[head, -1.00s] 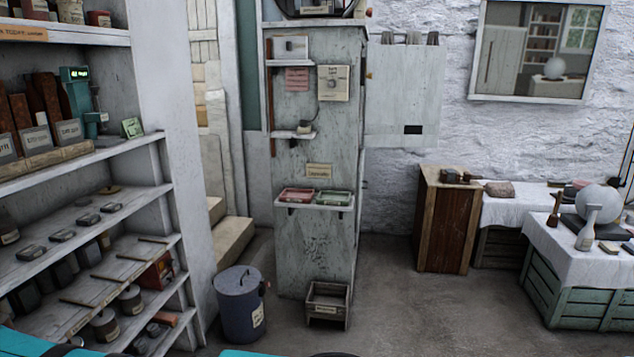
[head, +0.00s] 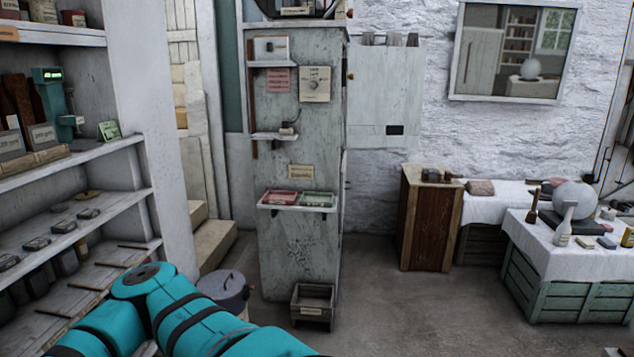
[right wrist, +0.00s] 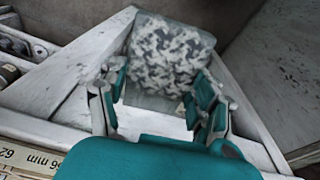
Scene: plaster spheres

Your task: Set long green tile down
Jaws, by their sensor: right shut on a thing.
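In the right wrist view, my right gripper (right wrist: 156,85) has its fingers on either side of a mottled grey-and-white slab (right wrist: 172,48) and is shut on it. The slab looks rather wide here and no clear green shows on it, so I cannot tell its full length. Below it is a pale surface with raised edges (right wrist: 75,72). I cannot tell whether the slab touches that surface. In the head view my teal arm shows at the lower left, with no gripper visible. My left gripper is out of view.
A wooden shelf unit (head: 142,150) with several small items stands at the left. A pillar ledge holds a red tray (head: 280,198) and a green tray (head: 318,199). A lidded bin (head: 226,288) and a low wooden box (head: 312,305) stand on the floor. Floor at centre right is clear.

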